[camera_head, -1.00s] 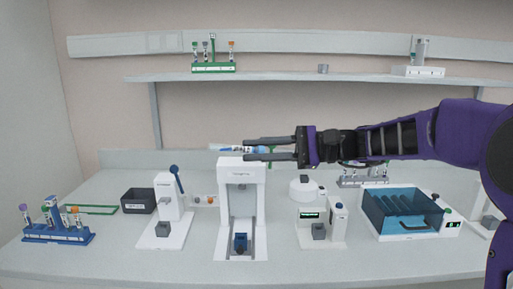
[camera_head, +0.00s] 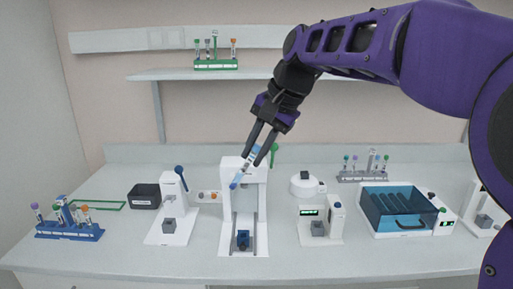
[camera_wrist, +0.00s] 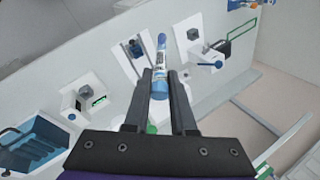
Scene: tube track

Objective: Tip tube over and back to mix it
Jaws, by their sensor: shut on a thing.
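A slim tube (camera_head: 238,178) with a pale label and blue ends is held between the fingers of my gripper (camera_head: 251,160). In the head view it is tilted, with its darker blue end pointing down and left, in front of the upper part of a white stand. In the wrist view the tube (camera_wrist: 161,52) lies lengthwise between the fingertips of my gripper (camera_wrist: 160,73). I cannot tell for sure which end is the cap.
Below the tube is a white arched device (camera_head: 262,236). A white device with a blue lever (camera_head: 180,178) stands left, and a blue tube rack (camera_head: 70,231) far left. A white device (camera_head: 320,225) and a blue bath (camera_head: 397,212) are right. The shelf (camera_head: 290,76) runs behind.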

